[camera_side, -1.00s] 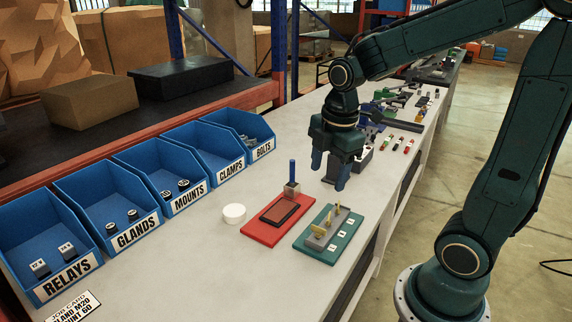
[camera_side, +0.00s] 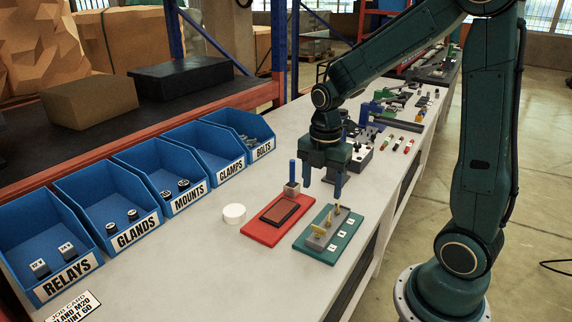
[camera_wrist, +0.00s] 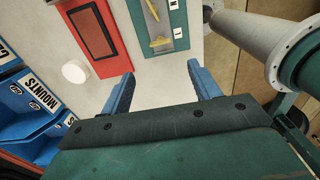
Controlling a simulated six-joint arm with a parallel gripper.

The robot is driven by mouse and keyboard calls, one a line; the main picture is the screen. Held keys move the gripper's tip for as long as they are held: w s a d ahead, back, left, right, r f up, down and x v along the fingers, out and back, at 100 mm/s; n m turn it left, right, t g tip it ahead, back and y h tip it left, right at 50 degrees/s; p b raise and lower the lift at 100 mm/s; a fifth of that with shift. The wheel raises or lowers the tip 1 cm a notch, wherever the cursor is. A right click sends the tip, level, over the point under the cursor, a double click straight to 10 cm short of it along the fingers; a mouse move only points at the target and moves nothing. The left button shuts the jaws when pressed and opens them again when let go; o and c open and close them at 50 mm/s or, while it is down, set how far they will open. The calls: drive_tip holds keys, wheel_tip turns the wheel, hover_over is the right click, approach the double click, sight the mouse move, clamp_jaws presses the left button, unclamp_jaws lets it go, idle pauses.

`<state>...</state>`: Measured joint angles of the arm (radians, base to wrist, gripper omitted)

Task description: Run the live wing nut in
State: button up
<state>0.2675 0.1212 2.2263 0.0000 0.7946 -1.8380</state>
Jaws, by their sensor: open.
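Gold wing nuts (camera_side: 319,231) stand in a row on a grey block fixed to a green plate (camera_side: 315,251) with white labels. Which one is live I cannot tell for sure. My gripper (camera_side: 323,186) is open and empty, above and behind the green plate in the side view. In the wrist view its blue fingers (camera_wrist: 164,78) are spread over bare bench, apart from the plate.
A red plate (camera_side: 263,235) with a dark pad and a blue-handled tool (camera_side: 293,173) are left of the green plate. A white disc (camera_side: 234,213) and labelled blue bins (camera_side: 112,212) are farther left. A dark block (camera_side: 361,158) and other tools stand behind.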

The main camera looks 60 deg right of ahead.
sight(318, 231)
wheel_tip(318, 231, down, 12)
drive_tip(key=shift+f, duration=0.15)
idle(0.6)
drive_tip(key=c, duration=1)
